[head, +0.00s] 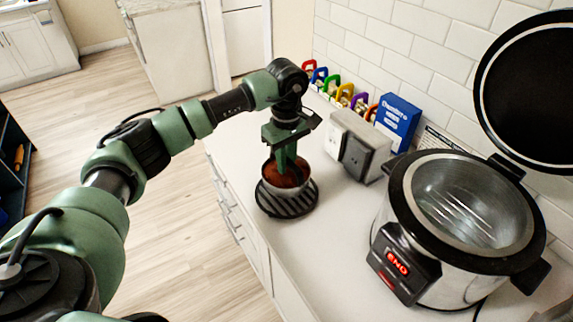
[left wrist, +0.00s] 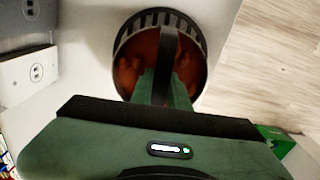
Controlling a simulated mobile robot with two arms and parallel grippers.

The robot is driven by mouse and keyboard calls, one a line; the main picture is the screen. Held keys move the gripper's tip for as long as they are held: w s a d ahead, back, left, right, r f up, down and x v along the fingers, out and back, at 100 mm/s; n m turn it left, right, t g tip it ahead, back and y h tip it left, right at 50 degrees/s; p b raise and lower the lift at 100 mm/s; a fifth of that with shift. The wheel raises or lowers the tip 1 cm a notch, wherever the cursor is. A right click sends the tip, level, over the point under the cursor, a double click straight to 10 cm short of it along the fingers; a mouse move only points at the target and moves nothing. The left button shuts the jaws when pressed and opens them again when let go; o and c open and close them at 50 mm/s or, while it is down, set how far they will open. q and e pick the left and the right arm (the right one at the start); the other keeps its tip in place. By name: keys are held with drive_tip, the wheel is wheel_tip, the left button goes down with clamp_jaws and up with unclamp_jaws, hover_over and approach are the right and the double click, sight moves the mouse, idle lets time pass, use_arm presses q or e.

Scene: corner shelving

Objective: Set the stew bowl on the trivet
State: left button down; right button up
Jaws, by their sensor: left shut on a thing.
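The stew bowl (head: 297,179) holds reddish-brown stew and appears to rest on the dark slatted round trivet (head: 287,206) near the counter's front edge. In the left wrist view the bowl (left wrist: 124,85) shows with the slatted rim of the trivet (left wrist: 158,17) around its far side. My left gripper (head: 286,166) points down from above, with its green fingers shut at the bowl. In the left wrist view my left gripper (left wrist: 164,85) reaches over the stew, and its fingertips are partly hidden. My right gripper is not in view.
A steel cooker (head: 440,285) with its lid raised stands at the right, its display reading END. A grey-white outlet box (head: 352,140), a blue box (head: 399,115) and several coloured clips (head: 345,92) line the wall. Counter (head: 320,240) between trivet and cooker is clear.

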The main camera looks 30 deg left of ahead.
use_arm(q)
drive_tip(key=shift+f, duration=0.95)
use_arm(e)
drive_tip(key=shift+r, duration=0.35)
use_arm(q)
drive_tip(key=shift+f, duration=0.25)
drive_tip(key=c, duration=1.4)
unclamp_jaws()
drive_tip(key=shift+o, duration=0.2)
drive_tip(key=shift+r, duration=0.1)
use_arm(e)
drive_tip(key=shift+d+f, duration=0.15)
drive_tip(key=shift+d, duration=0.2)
